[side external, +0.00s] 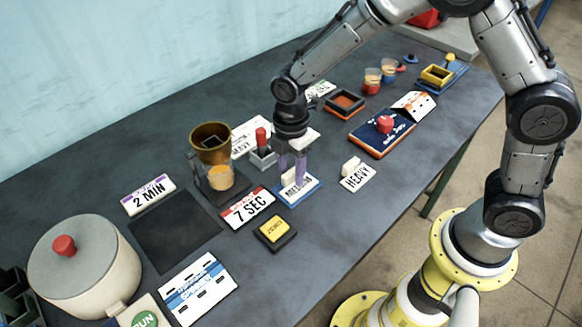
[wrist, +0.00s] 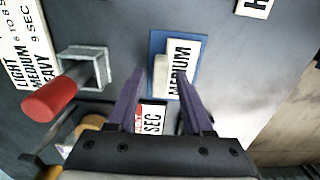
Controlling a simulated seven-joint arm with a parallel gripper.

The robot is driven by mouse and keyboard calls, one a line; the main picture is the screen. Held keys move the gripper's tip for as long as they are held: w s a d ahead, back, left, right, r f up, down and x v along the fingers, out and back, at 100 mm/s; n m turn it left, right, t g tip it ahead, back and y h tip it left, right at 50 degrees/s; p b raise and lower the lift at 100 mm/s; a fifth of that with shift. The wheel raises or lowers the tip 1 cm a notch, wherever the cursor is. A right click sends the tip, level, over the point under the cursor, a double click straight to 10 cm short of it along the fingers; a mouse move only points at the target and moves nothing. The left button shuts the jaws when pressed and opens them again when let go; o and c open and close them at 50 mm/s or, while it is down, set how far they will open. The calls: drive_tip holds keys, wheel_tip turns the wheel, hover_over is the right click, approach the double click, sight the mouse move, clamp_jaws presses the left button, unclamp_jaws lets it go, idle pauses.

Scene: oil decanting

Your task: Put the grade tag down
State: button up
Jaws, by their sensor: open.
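The white grade tag marked MEDIUM (wrist: 183,52) lies flat on a blue pad (wrist: 155,38) in the wrist view. Its pale raised grip block stands between my fingers. In the side view the tag (side external: 300,191) rests on the blue pad (side external: 313,192), partly hidden by my fingers. My gripper (side external: 292,176) is open, its two purple fingers pointing down around the block; in the wrist view the gripper (wrist: 160,76) shows a finger on either side. The HEAVY tag (side external: 358,179) lies on the table to the right, with its own pale block.
A 7 SEC card (side external: 248,208) and a yellow-topped button (side external: 274,230) lie nearby. A brass funnel cup (side external: 211,145) on a stand and a lidded pot (side external: 85,262) are farther left.

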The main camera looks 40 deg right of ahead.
sight(291, 172)
wheel_tip(291, 172, up, 12)
drive_tip(key=shift+r, duration=0.25)
idle(0.3)
drive_tip(key=s+d+r+m+t, duration=0.2)
drive_tip(key=s+d+m, duration=0.4)
drive_tip(key=s+m, duration=0.3)
drive_tip(key=s+d+r+m+t, duration=0.3)
drive_tip(key=s+d+r+m, duration=0.2)
drive_tip(key=s, duration=0.7)
drive_tip(key=d+m, duration=0.2)
drive_tip(key=m, duration=0.2)
drive_tip(key=shift+s+d+t, duration=0.25)
drive_tip(key=shift+t, duration=0.05)
